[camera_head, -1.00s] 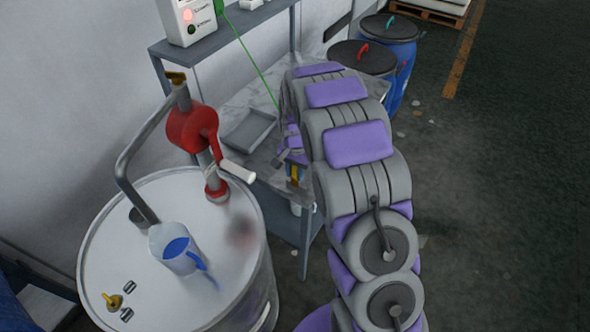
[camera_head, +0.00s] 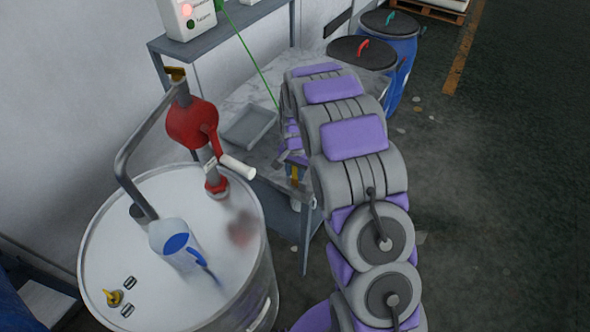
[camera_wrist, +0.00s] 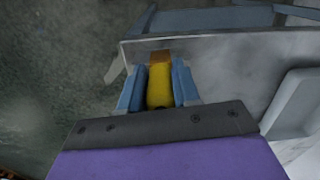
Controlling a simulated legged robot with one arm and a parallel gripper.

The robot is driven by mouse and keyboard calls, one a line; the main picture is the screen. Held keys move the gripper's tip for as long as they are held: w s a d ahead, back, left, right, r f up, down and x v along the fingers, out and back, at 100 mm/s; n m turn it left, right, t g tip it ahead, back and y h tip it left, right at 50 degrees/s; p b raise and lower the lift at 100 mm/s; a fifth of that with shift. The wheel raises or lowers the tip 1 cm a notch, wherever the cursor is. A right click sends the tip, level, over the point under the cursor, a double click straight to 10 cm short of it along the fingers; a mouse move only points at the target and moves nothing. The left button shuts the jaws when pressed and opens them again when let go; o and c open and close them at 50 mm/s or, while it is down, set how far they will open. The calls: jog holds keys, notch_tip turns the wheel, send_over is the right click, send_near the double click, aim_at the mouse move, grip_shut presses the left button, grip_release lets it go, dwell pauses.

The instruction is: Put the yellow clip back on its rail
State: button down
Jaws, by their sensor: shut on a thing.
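The yellow clip (camera_wrist: 159,92) is between the two blue fingers of my gripper (camera_wrist: 158,76) in the wrist view, with both fingers against its sides. A brown-orange piece (camera_wrist: 160,56) shows just beyond it, near the table's edge; I cannot tell if it is part of the clip. In the head view my gripper is mostly hidden behind my arm, and a small yellow patch (camera_head: 294,174) shows there beside the table's near edge. I cannot make out the rail in either view.
The grey table (camera_head: 271,182) holds a shallow tray (camera_head: 249,127). A drum (camera_head: 172,190) with a red pump (camera_head: 192,124) and a jug (camera_head: 172,245) stands left. Blue barrels (camera_head: 400,50) stand behind.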

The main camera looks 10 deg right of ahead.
jog(key=shift+f, duration=0.25)
jog(key=c, duration=0.7)
grip_release()
jog(key=shift+c, duration=0.2)
notch_tip(320, 180, up, 17)
jog(key=p, duration=0.2)
jog(key=shift+w+d+r, duration=0.15)
jog(key=shift+w+r, duration=0.05)
jog(key=shift+w, duration=0.05)
jog(key=shift+s, duration=0.1)
